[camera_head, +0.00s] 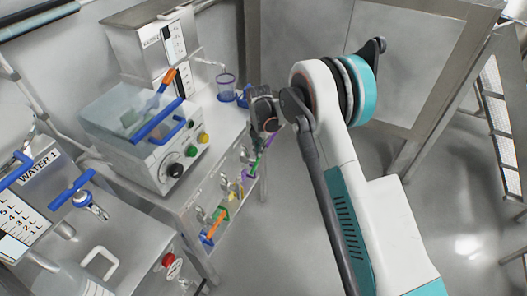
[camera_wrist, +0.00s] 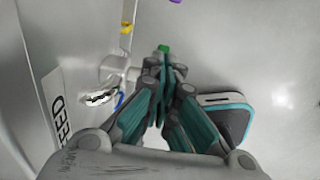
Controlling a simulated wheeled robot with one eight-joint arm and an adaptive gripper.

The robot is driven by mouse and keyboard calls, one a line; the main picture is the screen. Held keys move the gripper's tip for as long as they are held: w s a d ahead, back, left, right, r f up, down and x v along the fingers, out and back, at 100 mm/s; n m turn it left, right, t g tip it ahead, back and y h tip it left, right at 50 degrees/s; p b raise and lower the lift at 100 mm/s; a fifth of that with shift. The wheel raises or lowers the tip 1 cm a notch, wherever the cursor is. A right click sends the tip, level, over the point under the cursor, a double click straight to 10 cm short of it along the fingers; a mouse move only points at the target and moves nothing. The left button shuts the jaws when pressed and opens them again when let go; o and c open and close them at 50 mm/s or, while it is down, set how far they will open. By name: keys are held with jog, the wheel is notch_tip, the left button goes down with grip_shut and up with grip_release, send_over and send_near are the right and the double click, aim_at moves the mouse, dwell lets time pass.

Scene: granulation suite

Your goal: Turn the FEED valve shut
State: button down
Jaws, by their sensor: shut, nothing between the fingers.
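In the wrist view a white label (camera_wrist: 59,108) on the steel panel at left reads FEED in part. Beside it a metal valve fitting (camera_wrist: 117,68) sticks out from the panel toward my fingers. My gripper (camera_wrist: 165,66) is shut and empty, its teal-lined fingers together right beside the fitting; I cannot tell if they touch it. A green handle end (camera_wrist: 164,47) shows just past the fingertips. In the head view my gripper (camera_head: 263,133) is by the far end of the bench front, above a green handle (camera_head: 255,167). The FEED handle's exact angle is partly hidden.
Several other valves with coloured handles line the bench front, including an orange one (camera_head: 212,229). On the bench stand a clear-lidded box with knobs (camera_head: 160,152) and a beaker (camera_head: 227,87). The floor (camera_head: 262,245) right of the bench is clear.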

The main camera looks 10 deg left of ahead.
jog(key=shift+w+d+f, duration=0.25)
jog(key=shift+w+f, duration=0.1)
jog(key=shift+w, duration=0.25)
dwell(0.3)
dwell(1.3)
